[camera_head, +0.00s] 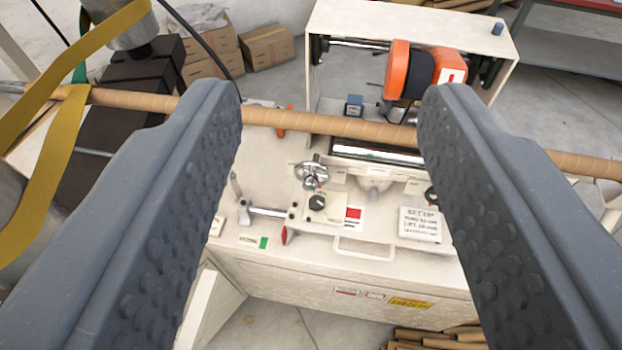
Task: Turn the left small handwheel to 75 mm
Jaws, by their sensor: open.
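A small chrome handwheel (311,175), the left one, sits on the cream machine top near the middle of the view, just behind a black knob (317,202) on a small plate. Its scale reading is too small to make out. A dark round part (432,195), perhaps a second small handwheel, shows at the right, partly hidden by my right finger. My gripper (332,95) is open and empty. Its two dark studded fingers frame the machine, and the handwheel appears between them, apart from both.
A long brown cardboard tube (330,125) runs across the machine behind the handwheel. An orange-and-black unit (410,72) stands behind it. Yellow strips (50,95) hang at the left. A white label plate (420,224) and a front handle (364,249) are on the machine.

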